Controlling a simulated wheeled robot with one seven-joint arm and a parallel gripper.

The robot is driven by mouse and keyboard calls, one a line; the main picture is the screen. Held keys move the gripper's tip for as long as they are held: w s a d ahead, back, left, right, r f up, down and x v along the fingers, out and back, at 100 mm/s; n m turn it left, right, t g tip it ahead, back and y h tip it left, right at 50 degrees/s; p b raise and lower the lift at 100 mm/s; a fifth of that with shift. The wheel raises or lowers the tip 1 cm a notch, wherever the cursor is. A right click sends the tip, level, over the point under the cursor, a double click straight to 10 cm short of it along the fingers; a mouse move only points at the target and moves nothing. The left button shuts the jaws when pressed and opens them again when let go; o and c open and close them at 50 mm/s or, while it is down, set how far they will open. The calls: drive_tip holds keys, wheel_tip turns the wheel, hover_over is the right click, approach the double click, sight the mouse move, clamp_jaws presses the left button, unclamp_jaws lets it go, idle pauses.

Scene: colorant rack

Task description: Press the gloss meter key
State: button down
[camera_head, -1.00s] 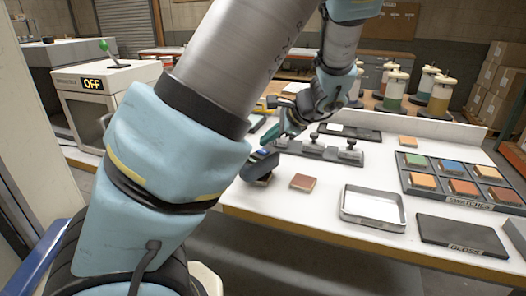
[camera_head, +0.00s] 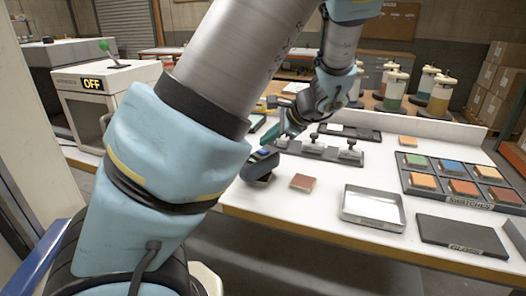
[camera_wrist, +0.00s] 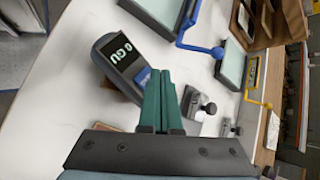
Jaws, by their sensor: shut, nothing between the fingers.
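The gloss meter (camera_head: 261,165) is a dark grey handheld block near the left front of the white table. In the wrist view the gloss meter (camera_wrist: 116,58) shows a lit display reading "0 GU" and a blue key (camera_wrist: 143,76) at its near end. My gripper (camera_wrist: 160,72) has green fingers, closed together and empty. In the wrist view the fingertips appear just right of the blue key; I cannot tell whether they touch it.
A reddish swatch (camera_head: 303,183) lies right of the meter. A grey holder with several knobs (camera_head: 313,149) stands behind it. A metal tray (camera_head: 373,222), the swatch rack (camera_head: 463,200) and a dark gloss pad (camera_head: 462,244) are further right. A machine marked OFF (camera_head: 92,84) stands left.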

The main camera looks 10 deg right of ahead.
sight(267, 151)
drive_tip(key=shift+f, duration=0.1)
drive_tip(key=shift+f, duration=0.3)
drive_tip(key=shift+f+b, duration=0.35)
idle(0.8)
drive_tip(key=shift+r, duration=0.1)
drive_tip(key=shift+r+p, duration=0.7)
drive_tip(key=shift+p, duration=0.05)
wheel_tip(267, 151, up, 5)
drive_tip(key=p, duration=0.4)
idle(0.6)
